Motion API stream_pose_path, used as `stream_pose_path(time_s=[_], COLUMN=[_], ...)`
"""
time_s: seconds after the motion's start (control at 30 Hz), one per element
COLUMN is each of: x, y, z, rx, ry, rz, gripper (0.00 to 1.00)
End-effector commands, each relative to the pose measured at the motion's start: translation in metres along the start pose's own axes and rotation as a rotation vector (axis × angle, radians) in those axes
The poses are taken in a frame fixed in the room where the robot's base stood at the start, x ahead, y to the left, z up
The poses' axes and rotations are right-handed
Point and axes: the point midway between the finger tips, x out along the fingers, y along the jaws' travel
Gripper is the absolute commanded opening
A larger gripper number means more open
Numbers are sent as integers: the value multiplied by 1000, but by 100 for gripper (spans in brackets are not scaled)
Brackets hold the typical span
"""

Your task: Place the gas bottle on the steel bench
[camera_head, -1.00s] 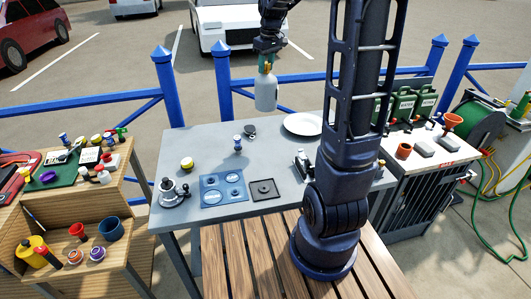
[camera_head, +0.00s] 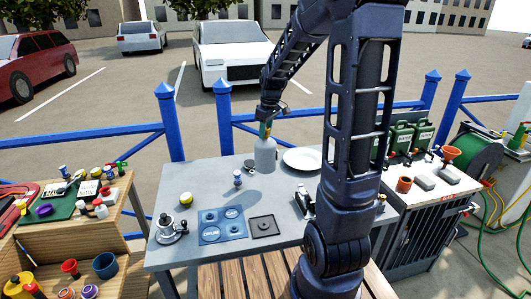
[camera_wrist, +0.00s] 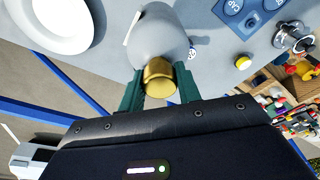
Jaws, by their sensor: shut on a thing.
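The gas bottle (camera_head: 265,158) is a pale grey cylinder with a brass valve on top, upright in the head view. My gripper (camera_head: 265,129) is shut on its valve end. The wrist view also shows the grey bottle (camera_wrist: 158,35) and the brass valve between the green fingers of my gripper (camera_wrist: 160,88). The steel bench (camera_head: 180,262) is a grey table, and the bottle is over its back part. I cannot tell whether the bottle's base touches the bench top.
A white plate (camera_head: 302,160) lies right of the bottle. A small blue-and-white item (camera_head: 237,179), a yellow-topped jar (camera_head: 186,199), blue trays (camera_head: 222,225) and a dark square plate (camera_head: 264,226) also lie on the bench. A blue railing (camera_head: 224,120) runs behind.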

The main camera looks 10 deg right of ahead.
Motion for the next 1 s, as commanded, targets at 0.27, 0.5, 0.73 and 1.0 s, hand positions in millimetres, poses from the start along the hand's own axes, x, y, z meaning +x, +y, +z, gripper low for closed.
stream_pose_path(time_s=[0.27, 0.5, 0.73, 1.0], x=[43, 54, 79, 94], y=[0, 0, 0, 0], z=[6, 8, 12, 14], rx=[1, 1, 0, 0], ry=[0, 1, -2, 1], rz=[0, 1, -2, 1], gripper=[0, 0, 0, 0])
